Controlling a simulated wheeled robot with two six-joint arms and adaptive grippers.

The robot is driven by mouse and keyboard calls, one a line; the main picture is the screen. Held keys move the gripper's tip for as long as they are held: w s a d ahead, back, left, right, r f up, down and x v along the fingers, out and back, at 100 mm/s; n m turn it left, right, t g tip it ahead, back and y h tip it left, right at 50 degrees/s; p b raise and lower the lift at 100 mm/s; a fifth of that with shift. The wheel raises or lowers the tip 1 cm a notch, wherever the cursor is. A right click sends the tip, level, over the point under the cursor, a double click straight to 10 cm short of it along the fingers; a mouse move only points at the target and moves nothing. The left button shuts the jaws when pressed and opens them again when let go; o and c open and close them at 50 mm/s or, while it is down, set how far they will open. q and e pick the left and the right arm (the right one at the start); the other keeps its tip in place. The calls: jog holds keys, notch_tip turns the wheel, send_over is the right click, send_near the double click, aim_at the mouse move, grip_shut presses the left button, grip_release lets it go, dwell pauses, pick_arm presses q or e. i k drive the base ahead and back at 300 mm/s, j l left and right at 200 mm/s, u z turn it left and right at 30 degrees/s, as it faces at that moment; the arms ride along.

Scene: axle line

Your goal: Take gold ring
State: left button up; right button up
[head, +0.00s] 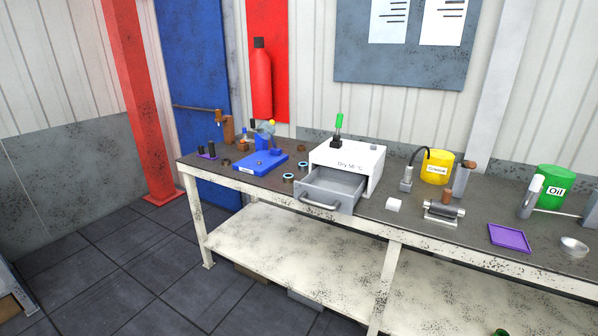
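Several small rings lie around a blue fixture (262,163) at the left end of the workbench. One brownish-gold ring (226,162) is left of the fixture. A darker ring with a pale bluish inside (288,178) lies in front of that one. At this size I cannot tell for sure which is the gold ring. Neither of my grippers is in view.
The white dryer box (365,158) has its grey drawer (347,183) pulled open over the bench (385,221) front. A purple tray (509,238), yellow grease can (437,167), green oil can (556,187) and a roller stand (440,216) are to the right. Floor in front is clear.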

aim_at(288, 178)
jog(key=i+z, duration=0.1)
jog(key=i, duration=0.45)
jog(key=i+j, duration=0.2)
jog(key=i+j+z, duration=0.15)
jog(key=j, duration=0.25)
jog(key=i+j, duration=0.25)
jog(key=i+j+z, duration=0.1)
jog(key=j, duration=0.3)
jog(key=i+j+z, duration=0.1)
jog(key=i+j, duration=0.3)
jog(key=j, duration=0.3)
jog(key=z, duration=0.05)
